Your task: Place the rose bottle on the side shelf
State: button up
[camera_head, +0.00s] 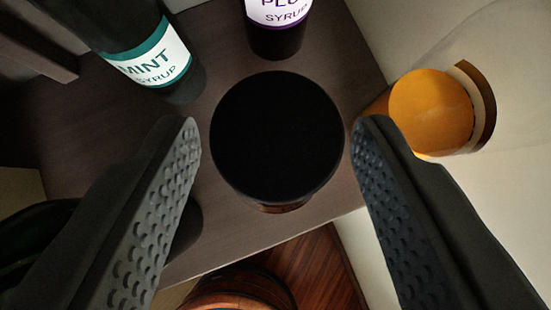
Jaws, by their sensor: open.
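My gripper (278,125) is open, with one finger on each side of a round black top (277,140). Gaps show between both fingers and that top. It seems to be the top of a dark bottle seen from above; a sliver of reddish brown shows under its lower edge. Its label is hidden, so I cannot tell whether it is the rose bottle. It stands over a dark brown shelf (110,125) near its front edge. No label reading rose shows. I cannot tell which surface is the side shelf.
A mint syrup bottle (153,58) stands at upper left, and a bottle with a purple-banded syrup label (279,12) behind the black top. An orange round-topped thing (430,110) is close beyond the right finger, by a pale surface. A round wooden thing (240,290) lies below the edge.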

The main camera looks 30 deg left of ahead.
jog(key=s+d+r, duration=0.1)
jog(key=s+d, duration=0.5)
jog(key=s, duration=0.5)
jog(key=shift+s+d, duration=0.2)
jog(key=shift+d, duration=0.05)
jog(key=s+d+f+m+t+h, duration=0.2)
jog(key=s+d+f, duration=0.4)
jog(key=s, duration=0.5)
jog(key=s+d+f+m+t+h, duration=0.2)
jog(key=s+d+f+m+t, duration=0.2)
jog(key=s+f, duration=0.6)
jog(key=d+t, duration=0.2)
jog(key=t, duration=0.1)
jog(key=shift+s+d+t, duration=0.3)
jog(key=shift+s+d, duration=0.05)
